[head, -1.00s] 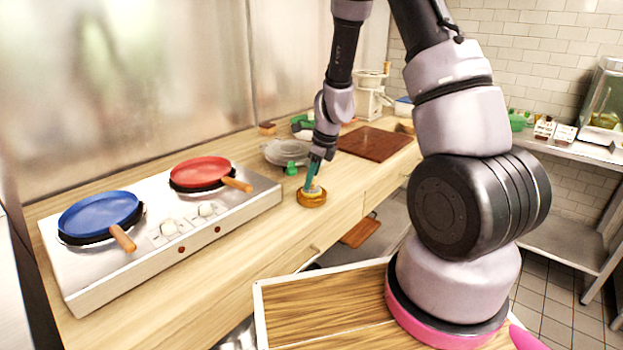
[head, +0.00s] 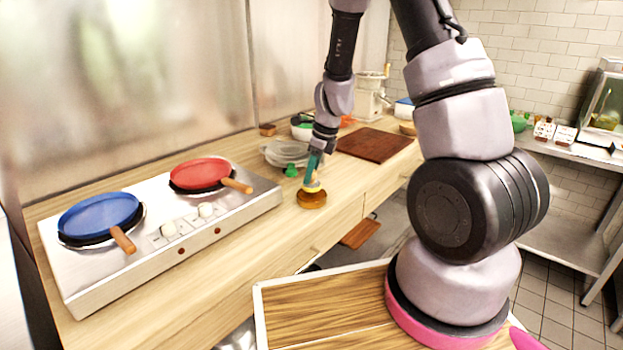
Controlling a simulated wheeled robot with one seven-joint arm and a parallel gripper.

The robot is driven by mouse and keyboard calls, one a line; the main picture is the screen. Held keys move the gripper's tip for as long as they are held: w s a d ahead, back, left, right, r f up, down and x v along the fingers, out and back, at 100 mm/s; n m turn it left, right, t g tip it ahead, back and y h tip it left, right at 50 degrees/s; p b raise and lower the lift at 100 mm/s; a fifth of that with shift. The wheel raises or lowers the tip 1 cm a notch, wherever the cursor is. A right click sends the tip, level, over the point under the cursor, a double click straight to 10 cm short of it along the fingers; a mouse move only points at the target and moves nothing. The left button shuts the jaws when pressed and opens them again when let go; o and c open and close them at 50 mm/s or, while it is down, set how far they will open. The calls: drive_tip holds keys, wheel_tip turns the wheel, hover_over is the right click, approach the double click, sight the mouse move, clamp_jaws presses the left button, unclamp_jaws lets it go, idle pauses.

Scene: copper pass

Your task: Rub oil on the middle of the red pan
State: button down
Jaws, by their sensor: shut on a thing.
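The red pan (head: 200,171) sits on the right burner of the steel stove, its wooden handle pointing right and toward the front. My gripper (head: 316,153) is shut on a teal-handled brush (head: 314,166) with a yellowish head. The brush points down over a small round amber bowl (head: 311,200) on the wooden counter. The brush head is at the bowl's top; whether it touches the contents I cannot tell. The gripper and brush are well to the right of the red pan. The fingertips are small in view.
A blue pan (head: 98,214) sits on the left burner of the stove (head: 185,245). A green-topped item (head: 290,170) and clear stacked dishes (head: 285,152) stand close behind the bowl. A brown board (head: 374,144) lies farther back. Counter between stove and bowl is clear.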

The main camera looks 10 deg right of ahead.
drive_tip(key=shift+r, duration=2.25)
